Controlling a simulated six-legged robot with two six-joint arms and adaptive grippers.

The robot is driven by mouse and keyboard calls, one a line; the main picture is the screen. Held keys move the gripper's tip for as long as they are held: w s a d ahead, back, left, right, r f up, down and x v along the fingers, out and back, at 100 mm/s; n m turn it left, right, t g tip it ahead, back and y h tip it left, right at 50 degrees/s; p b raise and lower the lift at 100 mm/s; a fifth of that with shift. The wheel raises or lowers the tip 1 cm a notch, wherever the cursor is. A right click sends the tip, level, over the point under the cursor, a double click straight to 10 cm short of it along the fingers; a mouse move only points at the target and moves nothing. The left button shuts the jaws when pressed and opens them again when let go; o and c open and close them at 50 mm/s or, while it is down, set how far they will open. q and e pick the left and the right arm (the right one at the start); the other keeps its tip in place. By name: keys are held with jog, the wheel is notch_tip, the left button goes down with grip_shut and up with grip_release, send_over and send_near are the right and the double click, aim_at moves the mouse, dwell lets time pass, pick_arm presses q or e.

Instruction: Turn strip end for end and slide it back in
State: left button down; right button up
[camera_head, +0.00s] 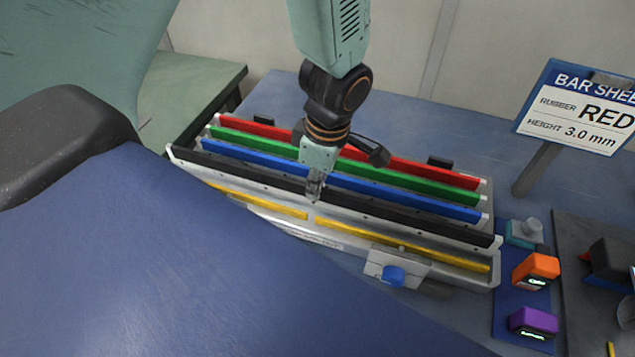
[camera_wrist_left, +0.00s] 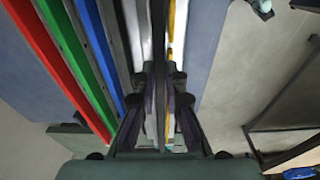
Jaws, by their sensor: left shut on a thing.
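The rack (camera_head: 180,155) holds long coloured strips in parallel rows. The red strip (camera_head: 420,170) is at the back, then the green strip (camera_head: 400,187), the blue strip (camera_head: 400,197) and the black strip (camera_head: 410,217). Yellow strips (camera_head: 260,203) lie along the front. My left gripper (camera_head: 315,194) points down at the middle of the black row. In the left wrist view its fingers (camera_wrist_left: 158,100) are shut on the black strip (camera_wrist_left: 158,45), which runs lengthwise between them. Whether the strip is lifted from its slot is unclear. My right gripper is not in view.
A sign (camera_head: 578,110) reading RED and 3.0 mm stands at the right. A blue knob (camera_head: 393,276) sits on the rack's front. An orange device (camera_head: 535,272) and a purple device (camera_head: 533,322) stand to its right.

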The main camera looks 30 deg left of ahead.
aim_at(315, 203)
pick_arm(q)
jog(key=shift+s+a, duration=0.1)
jog(key=shift+a, duration=0.05)
jog(key=shift+f, duration=0.1)
jog(key=shift+f+b, duration=0.3)
jog(key=shift+f, duration=0.2)
jog(key=shift+f+b, duration=0.3)
jog(key=shift+b, duration=0.15)
dwell(0.5)
jog(key=shift+f, duration=0.15)
jog(key=shift+f+b, duration=0.45)
jog(key=shift+b, duration=0.1)
jog(key=shift+f+b, duration=0.55)
jog(key=shift+f, duration=0.1)
